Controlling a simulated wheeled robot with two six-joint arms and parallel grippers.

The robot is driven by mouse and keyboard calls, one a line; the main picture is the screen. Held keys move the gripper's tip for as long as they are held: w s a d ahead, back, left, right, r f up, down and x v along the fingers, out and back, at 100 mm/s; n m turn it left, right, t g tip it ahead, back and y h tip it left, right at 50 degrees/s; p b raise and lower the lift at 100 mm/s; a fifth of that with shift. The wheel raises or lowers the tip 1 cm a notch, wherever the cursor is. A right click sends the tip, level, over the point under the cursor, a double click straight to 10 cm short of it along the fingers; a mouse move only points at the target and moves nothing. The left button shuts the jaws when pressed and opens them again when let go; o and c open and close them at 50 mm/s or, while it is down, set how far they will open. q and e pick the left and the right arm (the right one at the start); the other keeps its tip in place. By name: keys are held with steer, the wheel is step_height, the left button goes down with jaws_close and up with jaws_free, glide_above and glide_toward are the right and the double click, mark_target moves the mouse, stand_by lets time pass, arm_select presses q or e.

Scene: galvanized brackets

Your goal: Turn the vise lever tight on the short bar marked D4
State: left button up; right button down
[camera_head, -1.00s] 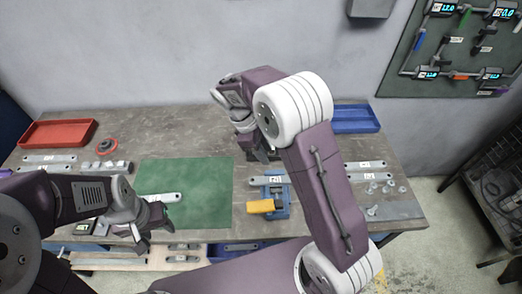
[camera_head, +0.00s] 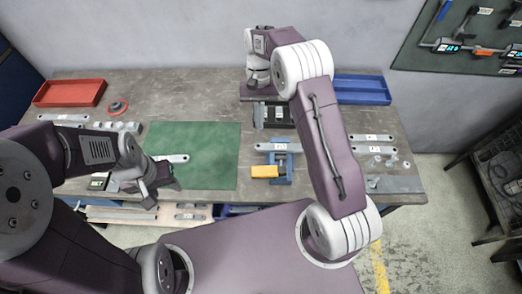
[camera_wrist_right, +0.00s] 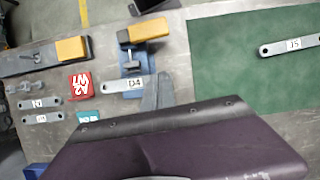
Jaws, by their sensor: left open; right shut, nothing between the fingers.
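The blue vise (camera_head: 283,166) stands near the table's front edge, right of the green mat. It also shows in the right wrist view (camera_wrist_right: 127,70), with a yellow handle-like block (camera_wrist_right: 150,29) at its front end. The short bar marked D4 (camera_wrist_right: 115,88) lies across the vise; its label is readable in the wrist view. My right gripper (camera_head: 259,117) is shut and empty, behind the vise; its grey fingertips (camera_wrist_right: 158,88) appear beside the bar's end, apparently not holding it. My left gripper (camera_head: 152,191) is open and empty at the mat's front left.
Another bar, marked J5 (camera_wrist_right: 290,46), lies on the green mat (camera_head: 215,170). A red tray (camera_head: 70,93) and blue tray (camera_head: 362,89) stand at the back.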

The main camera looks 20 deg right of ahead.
mark_target(269, 171)
steer(key=s+a+f+p, duration=0.1)
steer(key=s+f+p, duration=0.2)
steer(key=s+f, duration=0.4)
steer(key=shift+a+x, duration=0.25)
steer(key=shift+x, duration=0.95)
steer(key=shift+w, duration=0.2)
steer(key=shift+s, duration=0.1)
